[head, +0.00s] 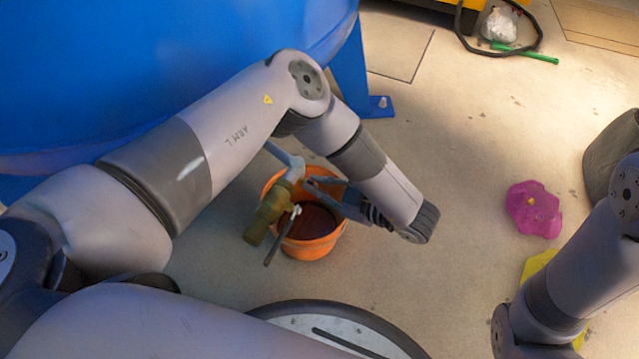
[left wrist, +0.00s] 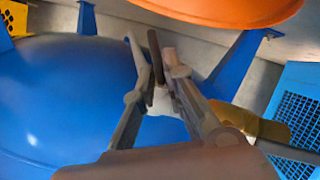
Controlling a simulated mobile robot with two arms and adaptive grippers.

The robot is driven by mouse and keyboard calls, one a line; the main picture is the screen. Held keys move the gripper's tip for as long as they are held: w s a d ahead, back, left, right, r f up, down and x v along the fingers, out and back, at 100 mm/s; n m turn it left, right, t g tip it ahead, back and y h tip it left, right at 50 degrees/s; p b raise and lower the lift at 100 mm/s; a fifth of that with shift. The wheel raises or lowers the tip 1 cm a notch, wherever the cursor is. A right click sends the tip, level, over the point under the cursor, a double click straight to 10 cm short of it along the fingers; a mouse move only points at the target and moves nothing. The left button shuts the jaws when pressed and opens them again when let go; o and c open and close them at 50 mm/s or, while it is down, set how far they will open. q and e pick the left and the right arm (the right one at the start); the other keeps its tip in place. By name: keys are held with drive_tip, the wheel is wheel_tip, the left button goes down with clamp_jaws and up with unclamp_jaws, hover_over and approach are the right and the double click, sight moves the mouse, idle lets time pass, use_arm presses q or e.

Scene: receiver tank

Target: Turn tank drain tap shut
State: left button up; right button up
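The brass drain tap (head: 268,207) sits at the end of a grey pipe (head: 287,160) from the blue tank (head: 150,60). Its dark lever (head: 280,240) slants down-left in the head view. In the left wrist view the tap body (left wrist: 252,124) is right of the fingers, and the lever (left wrist: 155,58) shows in the gap between them. My left gripper (head: 309,184) points left at the tap. Its fingers (left wrist: 150,44) stand apart; I see no clear contact with the lever. My right arm (head: 590,250) is at the right; its gripper is out of view.
An orange bucket (head: 333,245) with dark contents stands under the tap; it also shows in the left wrist view (left wrist: 225,8). A blue tank leg (head: 350,70) stands behind. A magenta crumpled thing (head: 533,210) and a yellow piece (head: 537,265) lie at right. The floor between is clear.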

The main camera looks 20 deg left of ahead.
use_arm(q)
clamp_jaws()
